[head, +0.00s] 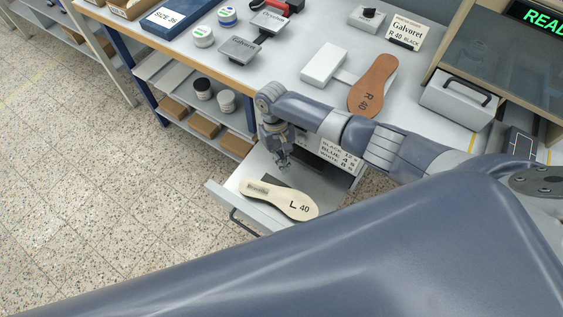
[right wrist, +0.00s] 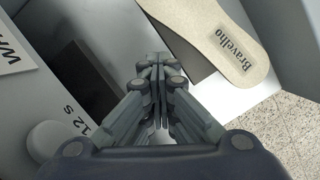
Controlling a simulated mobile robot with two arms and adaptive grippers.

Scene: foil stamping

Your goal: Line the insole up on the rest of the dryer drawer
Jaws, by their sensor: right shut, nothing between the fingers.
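A cream insole (head: 285,203) marked "L 40" lies in the open dryer drawer (head: 222,199), its printed narrower end toward the left. In the right wrist view the insole (right wrist: 212,28) shows the print "Bravelho" and lies partly over a dark patch (right wrist: 188,58); I cannot tell whether that is the rest. My right gripper (head: 284,165) is above the drawer, behind the insole and apart from it. Its fingers (right wrist: 159,62) are shut and empty. My left gripper is not in view.
A brown insole (head: 371,85) marked "R 40" lies by a white block (head: 323,64) on the bench above. A label with black lettering (head: 341,155) is on the dryer front behind my right arm. Jars (head: 203,88) stand on the shelf left of the drawer. The floor at left is clear.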

